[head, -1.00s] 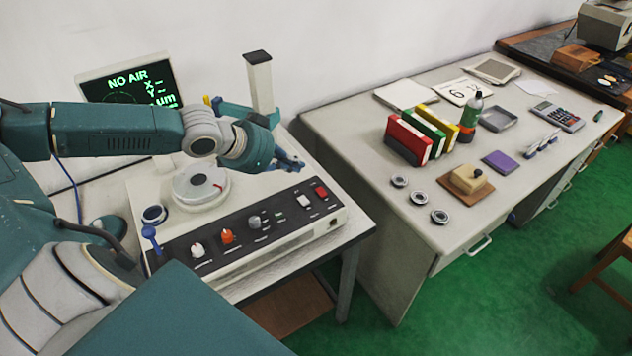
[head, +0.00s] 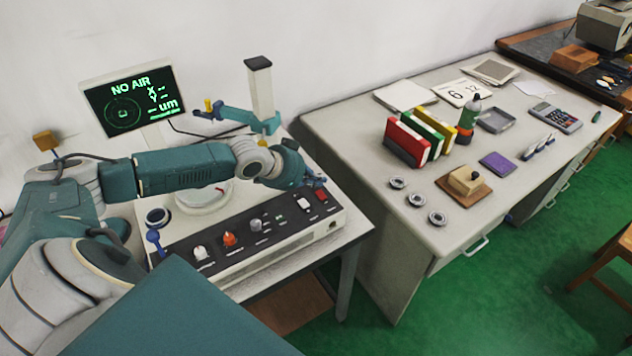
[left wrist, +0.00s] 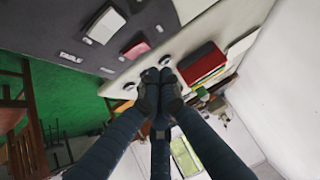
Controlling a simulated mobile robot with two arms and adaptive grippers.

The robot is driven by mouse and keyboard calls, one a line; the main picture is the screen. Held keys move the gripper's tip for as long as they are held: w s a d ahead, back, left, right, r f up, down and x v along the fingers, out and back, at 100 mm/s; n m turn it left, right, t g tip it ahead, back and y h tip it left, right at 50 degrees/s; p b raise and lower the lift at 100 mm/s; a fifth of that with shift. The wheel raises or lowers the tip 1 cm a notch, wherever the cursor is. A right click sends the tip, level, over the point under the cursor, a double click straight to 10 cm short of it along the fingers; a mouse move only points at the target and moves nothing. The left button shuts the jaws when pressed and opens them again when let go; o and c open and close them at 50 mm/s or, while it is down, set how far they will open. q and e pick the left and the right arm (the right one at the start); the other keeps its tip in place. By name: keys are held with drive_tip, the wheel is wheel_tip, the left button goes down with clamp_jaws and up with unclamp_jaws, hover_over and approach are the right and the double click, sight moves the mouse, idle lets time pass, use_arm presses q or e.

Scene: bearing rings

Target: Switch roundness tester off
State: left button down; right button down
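The roundness tester (head: 265,240) stands on a table, with a black front panel of knobs. A red switch (head: 322,195) sits at the panel's right end beside a white switch (head: 304,204). Its monitor (head: 128,100) is lit and reads "NO AIR". My left gripper (head: 317,181) is just above and behind the red switch, apparently not touching it. In the left wrist view its fingers (left wrist: 159,75) are together with nothing between them. The red switch (left wrist: 136,48) and white switch (left wrist: 105,25) show beyond the fingertips, up and left. My right gripper is out of view.
The tester's column with a blue arm (head: 262,95) rises behind my left gripper. White and orange knobs (head: 229,239) line the panel. The desk at right holds bearing rings (head: 416,199), binders (head: 406,142) and a wooden block (head: 466,180).

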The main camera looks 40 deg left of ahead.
sight(321, 195)
use_arm(q)
drive_tip(key=shift+a+f, duration=0.2)
drive_tip(key=shift+f, duration=1.1)
drive_tip(key=shift+a+f, duration=0.3)
drive_tip(key=shift+f, duration=0.35)
drive_tip(key=shift+r, duration=0.25)
drive_tip(key=shift+s+d+r+p, duration=0.15)
drive_tip(key=shift+s+d+p, duration=0.1)
drive_tip(key=shift+d+p, duration=0.55)
